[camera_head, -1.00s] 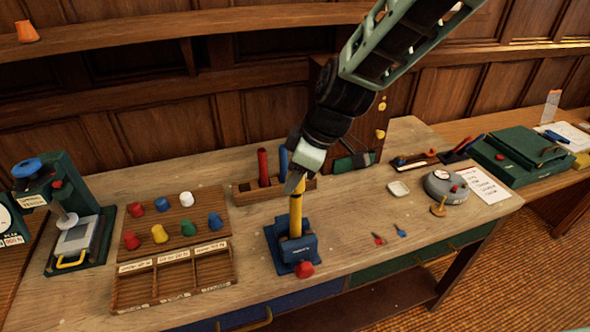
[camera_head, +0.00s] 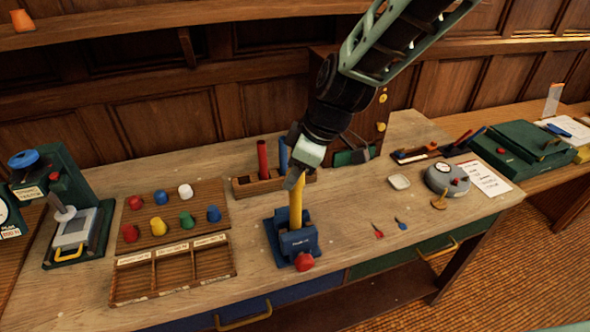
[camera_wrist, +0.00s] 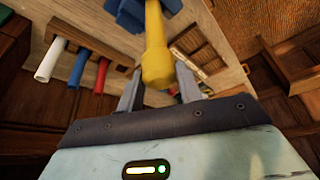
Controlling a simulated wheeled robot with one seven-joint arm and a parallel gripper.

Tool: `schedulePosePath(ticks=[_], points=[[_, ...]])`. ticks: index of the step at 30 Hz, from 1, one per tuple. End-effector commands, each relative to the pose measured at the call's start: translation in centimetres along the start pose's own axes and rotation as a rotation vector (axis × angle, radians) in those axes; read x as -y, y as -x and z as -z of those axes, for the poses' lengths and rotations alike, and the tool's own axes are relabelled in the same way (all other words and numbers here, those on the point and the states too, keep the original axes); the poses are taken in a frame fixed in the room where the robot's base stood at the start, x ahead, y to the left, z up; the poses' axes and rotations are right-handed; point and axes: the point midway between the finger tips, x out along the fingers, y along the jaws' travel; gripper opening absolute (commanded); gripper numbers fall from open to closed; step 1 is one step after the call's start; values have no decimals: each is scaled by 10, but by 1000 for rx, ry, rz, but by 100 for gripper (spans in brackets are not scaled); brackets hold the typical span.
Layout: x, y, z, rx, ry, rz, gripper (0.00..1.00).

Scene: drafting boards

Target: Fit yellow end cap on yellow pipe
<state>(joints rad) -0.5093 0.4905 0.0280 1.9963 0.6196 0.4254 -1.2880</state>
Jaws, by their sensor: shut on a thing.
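The yellow pipe (camera_head: 296,217) stands upright in a blue vise (camera_head: 297,241) on the workbench. It also shows in the wrist view (camera_wrist: 155,28), running up toward the vise. My gripper (camera_head: 294,182) is at the top of the pipe. In the wrist view, its two fingers (camera_wrist: 158,80) lie either side of a wider yellow piece, the yellow end cap (camera_wrist: 157,70), in line with the pipe's end. How far the cap sits over the pipe cannot be told. Another yellow cap (camera_head: 158,227) stands on the wooden board.
The cap board (camera_head: 202,232) holds several coloured caps, with an empty compartment tray (camera_head: 172,274) in front. A rack with red and blue pipes (camera_head: 245,187) stands behind the vise. A red knob (camera_head: 304,261) is at the vise's front. A grey gauge (camera_head: 447,180) is right.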

Motion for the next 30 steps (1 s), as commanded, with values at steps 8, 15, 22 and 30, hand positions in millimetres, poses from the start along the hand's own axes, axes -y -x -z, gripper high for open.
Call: schedulePosePath(ticks=[8, 15, 22, 30], points=[[0, -7, -3, -1, 0, -1, 13], [0, -12, -5, 0, 1, -1, 13], [0, -16, -7, 0, 1, -1, 13], [0, -22, -9, -1, 1, 0, 13]])
